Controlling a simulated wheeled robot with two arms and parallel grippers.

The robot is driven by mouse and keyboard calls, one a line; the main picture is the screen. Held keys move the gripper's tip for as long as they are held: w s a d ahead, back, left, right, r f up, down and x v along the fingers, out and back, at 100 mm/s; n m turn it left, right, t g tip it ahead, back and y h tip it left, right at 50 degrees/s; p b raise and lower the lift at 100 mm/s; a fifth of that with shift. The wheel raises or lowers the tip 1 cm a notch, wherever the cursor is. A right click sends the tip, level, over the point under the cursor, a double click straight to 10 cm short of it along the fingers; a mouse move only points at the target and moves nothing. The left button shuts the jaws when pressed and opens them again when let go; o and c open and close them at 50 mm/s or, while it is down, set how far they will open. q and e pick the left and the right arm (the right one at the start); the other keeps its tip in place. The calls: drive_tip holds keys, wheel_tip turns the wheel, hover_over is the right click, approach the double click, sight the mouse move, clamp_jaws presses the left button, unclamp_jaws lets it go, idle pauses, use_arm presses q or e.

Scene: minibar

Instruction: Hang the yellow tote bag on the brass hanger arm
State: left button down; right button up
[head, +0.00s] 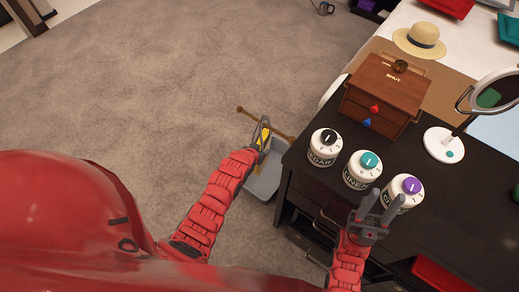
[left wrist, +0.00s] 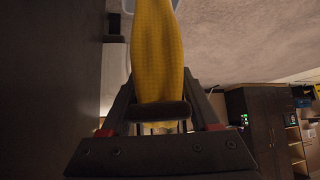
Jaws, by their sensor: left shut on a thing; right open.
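The brass hanger arm (head: 279,132) is a thin bar with a knob at its left end, beside the dark cabinet's left edge. My left gripper (head: 264,130) is shut on the yellow tote bag (head: 265,139) right at the bar in the head view. The bag also fills the middle of the left wrist view (left wrist: 157,50), running between the fingers. Little of the bag shows in the head view. I cannot tell whether its handle is around the bar or only near it. My right gripper (head: 380,203) is open and empty above the cabinet's front edge.
A grey bin (head: 265,182) stands on the carpet below my left gripper. Three white jars with black (head: 325,147), teal (head: 362,169) and purple knobs (head: 404,192) stand on the cabinet top (head: 312,176), the purple-knobbed one close to my right gripper. A wooden box (head: 385,92) stands behind them.

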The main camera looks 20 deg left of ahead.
use_arm(q)
drive_tip(key=shift+c, duration=0.2)
unclamp_jaws()
drive_tip(key=v, duration=1.7)
drive_tip(key=shift+r, duration=0.2)
drive_tip(key=shift+s, duration=0.15)
